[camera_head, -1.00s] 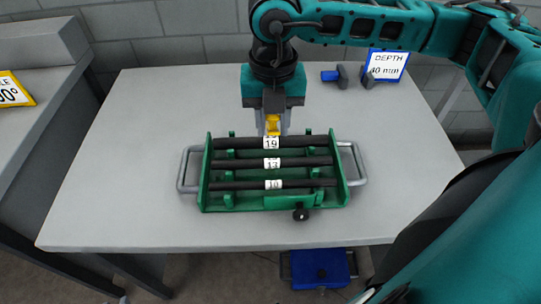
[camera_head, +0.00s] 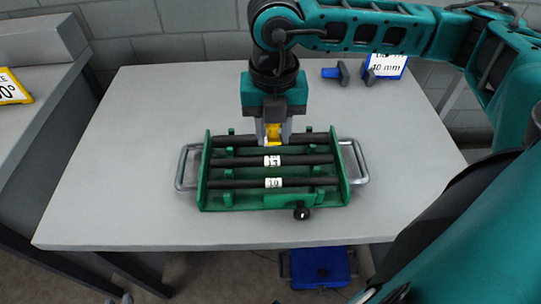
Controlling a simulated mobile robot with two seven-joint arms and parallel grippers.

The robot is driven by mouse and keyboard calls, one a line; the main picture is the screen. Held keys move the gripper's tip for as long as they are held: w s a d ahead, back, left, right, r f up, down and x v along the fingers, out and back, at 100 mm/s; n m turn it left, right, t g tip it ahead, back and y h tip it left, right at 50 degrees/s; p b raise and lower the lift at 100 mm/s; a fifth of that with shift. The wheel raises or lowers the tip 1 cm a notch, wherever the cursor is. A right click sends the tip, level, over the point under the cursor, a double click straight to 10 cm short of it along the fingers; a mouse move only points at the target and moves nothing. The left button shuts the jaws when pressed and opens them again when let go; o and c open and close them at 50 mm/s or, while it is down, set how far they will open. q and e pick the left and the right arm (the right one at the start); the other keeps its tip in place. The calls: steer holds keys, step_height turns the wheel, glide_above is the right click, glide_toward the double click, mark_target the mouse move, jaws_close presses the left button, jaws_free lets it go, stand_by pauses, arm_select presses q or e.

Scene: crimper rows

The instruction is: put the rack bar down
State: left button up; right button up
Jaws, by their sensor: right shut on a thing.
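A green rack (camera_head: 198,192) with a grey handle at each end sits on the grey table (camera_head: 120,150). Three dark bars lie across it. My right gripper (camera_head: 273,142) points straight down over the rear one, the rack bar (camera_head: 232,140). Its fingers are shut on this bar near its middle and hide its label. A yellow piece shows between the fingers. The bar lies level at the rack's rear row; I cannot tell whether it touches its seat. The middle bar (camera_head: 235,162) reads 13, the front bar (camera_head: 235,184) reads 10. My left gripper is not in view.
A blue and grey tool (camera_head: 332,73) and a blue-framed DEPTH sign (camera_head: 387,66) stand at the table's back right. A black knob (camera_head: 301,213) sticks out at the rack's front. A blue object (camera_head: 320,266) is below the table's front edge. The table's left side is clear.

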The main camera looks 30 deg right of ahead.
steer(key=shift+s+a+f+b, duration=0.2)
steer(key=shift+s+f+b, duration=0.1)
steer(key=shift+f+b, duration=0.35)
steer(key=shift+s+a+f+b, duration=0.15)
steer(key=shift+s+f+b, duration=0.15)
steer(key=shift+f+b, duration=0.5)
steer(key=shift+s+a+f+b, duration=0.15)
steer(key=shift+s+f+b, duration=0.05)
steer(key=shift+f+b, duration=0.35)
steer(key=shift+s+a+f+b, duration=0.1)
steer(key=shift+s+f+b, duration=0.1)
steer(key=shift+f+b, duration=0.3)
steer(key=shift+s+a+f+b, duration=0.2)
steer(key=shift+f+b, duration=0.2)
steer(key=shift+f, duration=0.15)
steer(key=shift+s+f+b, duration=0.2)
steer(key=shift+f+b, duration=0.3)
steer(key=shift+f, duration=0.05)
steer(key=shift+s+a+f+b, duration=0.3)
steer(key=shift+f+b, duration=0.1)
steer(key=shift+f, duration=0.1)
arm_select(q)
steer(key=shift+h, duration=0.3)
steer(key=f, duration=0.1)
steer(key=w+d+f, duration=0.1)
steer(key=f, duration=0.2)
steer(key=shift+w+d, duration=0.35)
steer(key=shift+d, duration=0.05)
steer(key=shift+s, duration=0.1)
